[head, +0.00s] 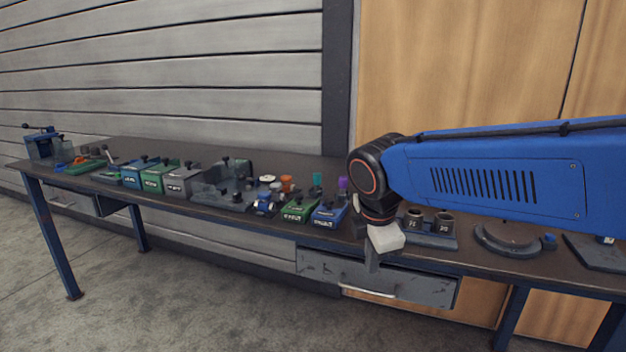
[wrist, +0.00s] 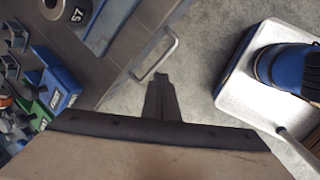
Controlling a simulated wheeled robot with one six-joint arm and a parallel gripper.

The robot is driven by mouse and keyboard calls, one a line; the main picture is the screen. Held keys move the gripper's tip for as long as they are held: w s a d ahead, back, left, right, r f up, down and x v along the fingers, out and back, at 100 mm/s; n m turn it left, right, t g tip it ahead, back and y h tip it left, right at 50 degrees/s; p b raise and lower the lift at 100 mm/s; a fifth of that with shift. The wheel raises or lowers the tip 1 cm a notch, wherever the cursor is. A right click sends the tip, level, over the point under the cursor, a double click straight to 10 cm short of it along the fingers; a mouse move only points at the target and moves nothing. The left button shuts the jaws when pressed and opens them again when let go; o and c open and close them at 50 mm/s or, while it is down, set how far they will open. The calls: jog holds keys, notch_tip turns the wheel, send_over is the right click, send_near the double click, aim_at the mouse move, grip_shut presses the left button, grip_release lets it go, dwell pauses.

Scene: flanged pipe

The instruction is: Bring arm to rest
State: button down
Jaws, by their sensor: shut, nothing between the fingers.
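My blue arm (head: 500,170) reaches in from the right in the head view, over the front part of the workbench. My gripper (head: 371,262) hangs at its end, pointing down in front of the bench's front edge, near the drawer. In the wrist view my gripper (wrist: 161,80) shows as dark fingers closed together, with nothing between them. Below the fingers are grey floor and the drawer handle (wrist: 155,55); the fingers look apart from both.
The long dark workbench (head: 285,225) carries several green, blue and grey blocks, a vise (head: 42,145) at the far left, a two-cup holder (head: 430,240) and a round grey fixture (head: 507,238). A drawer (head: 400,280) sits under its front edge. The floor (head: 180,315) in front is clear.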

jog(key=s+d+f+m, duration=0.4)
jog(key=s+d+m, duration=0.4)
jog(key=s+m, duration=0.1)
jog(key=s+d+f+m+t, duration=0.1)
jog(key=s+d+f+m, duration=0.3)
jog(key=s+d+m, duration=0.4)
jog(key=s+m, duration=0.1)
jog(key=m, duration=0.2)
jog(key=shift+d+m+y, duration=0.3)
jog(key=shift+d+y, duration=0.05)
jog(key=shift+y, duration=0.05)
